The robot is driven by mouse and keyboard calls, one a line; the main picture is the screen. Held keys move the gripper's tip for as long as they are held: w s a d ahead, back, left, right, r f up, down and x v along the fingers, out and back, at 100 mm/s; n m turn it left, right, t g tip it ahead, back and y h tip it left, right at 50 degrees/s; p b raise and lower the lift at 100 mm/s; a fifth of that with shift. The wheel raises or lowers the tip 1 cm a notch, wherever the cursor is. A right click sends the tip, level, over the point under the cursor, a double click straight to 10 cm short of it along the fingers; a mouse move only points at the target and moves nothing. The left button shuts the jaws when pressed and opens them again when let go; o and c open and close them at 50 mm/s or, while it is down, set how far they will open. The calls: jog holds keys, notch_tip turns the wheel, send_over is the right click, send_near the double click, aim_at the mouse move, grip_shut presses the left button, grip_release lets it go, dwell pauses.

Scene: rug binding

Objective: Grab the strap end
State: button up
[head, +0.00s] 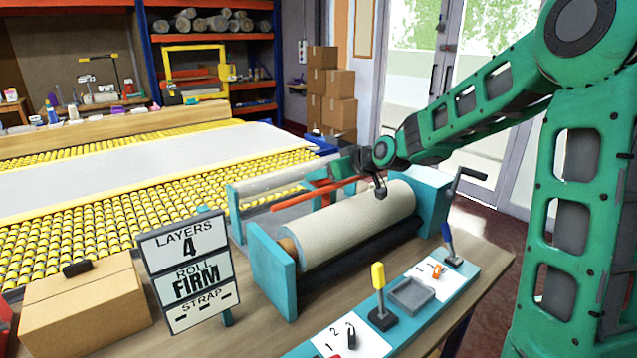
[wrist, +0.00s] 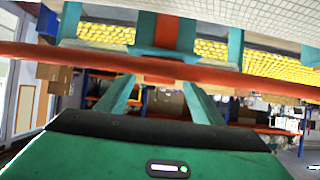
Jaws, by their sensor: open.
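A long orange-red bar (head: 290,202) runs level beside the cream roll (head: 355,225), behind it in the head view. A short orange-red strap-like piece (head: 318,185) lies by the bar. In the wrist view an orange-red bar (wrist: 60,57) crosses the whole picture, and an upright red piece (wrist: 166,30) stands behind it near the middle. I cannot tell which part is the strap end. My gripper (head: 343,170) is over the far side of the roll stand. Its open teal fingers (wrist: 157,92) show below the bar, with nothing visibly held. Contact with the bar is unclear.
The teal roll stand (head: 272,275) has a crank (head: 455,195) at its right. A sign (head: 190,270) and cardboard box (head: 85,305) stand left. A teal tool strip (head: 410,295) lies in front. The yellow roller table (head: 80,220) fills the left.

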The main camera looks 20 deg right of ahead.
jog(key=shift+w, duration=0.1)
jog(key=c, duration=1.2)
jog(key=shift+r, duration=0.15)
